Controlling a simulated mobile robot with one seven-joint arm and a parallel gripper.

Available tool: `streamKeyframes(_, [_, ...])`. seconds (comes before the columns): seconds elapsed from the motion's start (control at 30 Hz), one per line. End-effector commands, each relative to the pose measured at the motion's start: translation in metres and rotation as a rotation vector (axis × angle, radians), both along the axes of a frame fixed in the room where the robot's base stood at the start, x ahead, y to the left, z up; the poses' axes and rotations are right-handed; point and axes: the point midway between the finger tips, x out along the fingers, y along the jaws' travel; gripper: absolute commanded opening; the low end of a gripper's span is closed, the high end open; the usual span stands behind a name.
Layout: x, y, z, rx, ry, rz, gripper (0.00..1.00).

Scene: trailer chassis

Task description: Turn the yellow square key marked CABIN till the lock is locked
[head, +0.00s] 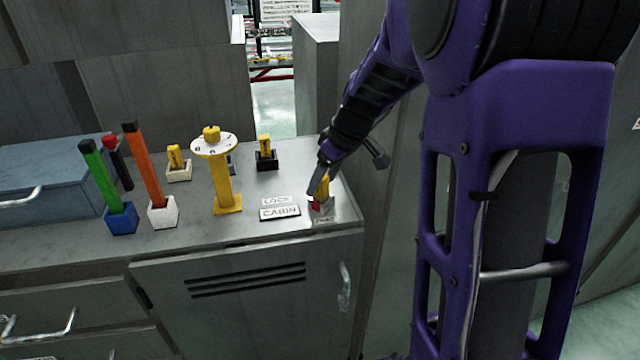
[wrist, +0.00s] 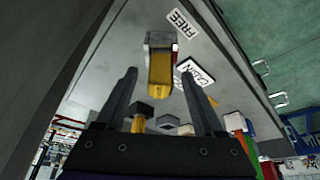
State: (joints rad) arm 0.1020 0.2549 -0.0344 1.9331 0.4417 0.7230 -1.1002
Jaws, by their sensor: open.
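The yellow square key (head: 323,188) stands in a small grey lock block at the right front of the grey cabinet top. The CABIN plate (head: 279,212) lies just left of it, with a LOCK label (head: 276,199) behind and a FREE label (head: 324,219) in front. A little red shows at the block. My gripper (head: 318,183) is at the key and partly hides it. In the wrist view the key (wrist: 160,75) lies between my open fingertips (wrist: 158,73), with a gap on both sides. I cannot tell the exact key angle.
A yellow post with a white dial (head: 214,145) stands left of the key. Other yellow keys (head: 265,146), an orange lever (head: 145,165) and a green lever (head: 100,175) stand farther off. A grey wall rises close on the right.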

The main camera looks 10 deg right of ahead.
Motion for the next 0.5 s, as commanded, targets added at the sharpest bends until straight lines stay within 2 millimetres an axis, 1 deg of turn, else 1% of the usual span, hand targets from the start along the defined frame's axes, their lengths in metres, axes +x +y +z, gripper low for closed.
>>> streamKeyframes(0.03, [0.002, 0.002, -0.007, 0.0, 0.001, 0.0, 0.7])
streamKeyframes(0.2, [0.005, 0.004, -0.016, 0.0, 0.0, 0.0, 0.7])
streamKeyframes(0.5, [0.006, 0.005, -0.017, 0.0, -0.001, 0.0, 0.7])
